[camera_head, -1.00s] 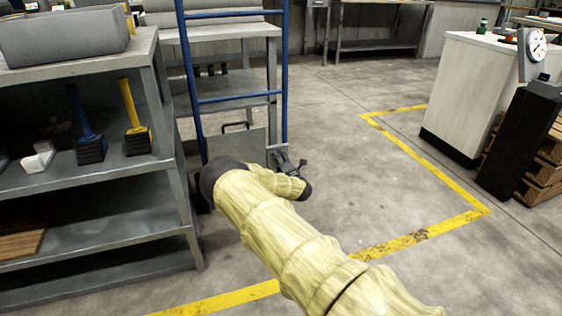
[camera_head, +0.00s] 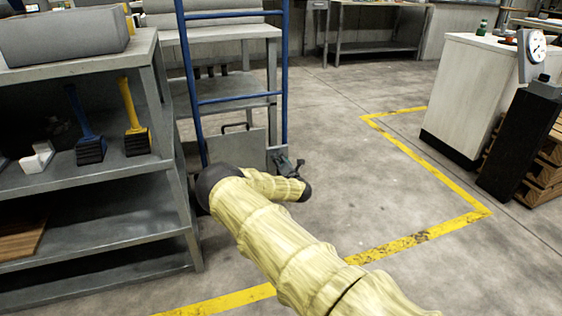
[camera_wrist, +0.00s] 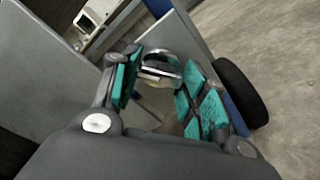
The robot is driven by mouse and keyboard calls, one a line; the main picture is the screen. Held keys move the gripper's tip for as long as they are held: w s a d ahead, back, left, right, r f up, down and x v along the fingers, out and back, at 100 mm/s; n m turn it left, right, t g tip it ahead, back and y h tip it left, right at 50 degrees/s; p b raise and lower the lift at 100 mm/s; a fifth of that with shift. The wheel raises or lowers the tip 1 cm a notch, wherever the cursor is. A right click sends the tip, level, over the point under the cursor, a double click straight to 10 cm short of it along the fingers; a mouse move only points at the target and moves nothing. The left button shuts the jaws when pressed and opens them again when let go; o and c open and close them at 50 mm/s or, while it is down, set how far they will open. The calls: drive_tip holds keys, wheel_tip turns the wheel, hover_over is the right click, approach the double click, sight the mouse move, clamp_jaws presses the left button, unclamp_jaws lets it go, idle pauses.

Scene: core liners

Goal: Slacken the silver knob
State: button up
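The silver knob (camera_wrist: 160,66) shows in the wrist view as a shiny round piece between and just beyond my fingertips. My gripper (camera_wrist: 162,88) is open, with one teal-padded finger on each side of the knob. A gap shows on the right side; I cannot tell whether the left finger touches it. In the head view my gripper (camera_head: 287,163) is low in front of the blue hand truck (camera_head: 286,90), partly hidden by my sleeved arm. The knob cannot be made out in the head view.
A grey metal shelf (camera_head: 110,175) stands close on the left, holding blue and yellow-handled tools. A black wheel (camera_wrist: 240,92) is right of my fingers in the wrist view. The floor on the right is open up to a white cabinet (camera_head: 465,95).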

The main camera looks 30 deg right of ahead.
drive_tip(key=o, duration=0.3)
drive_tip(key=v, duration=1.2)
drive_tip(key=shift+f, duration=0.1)
idle(0.3)
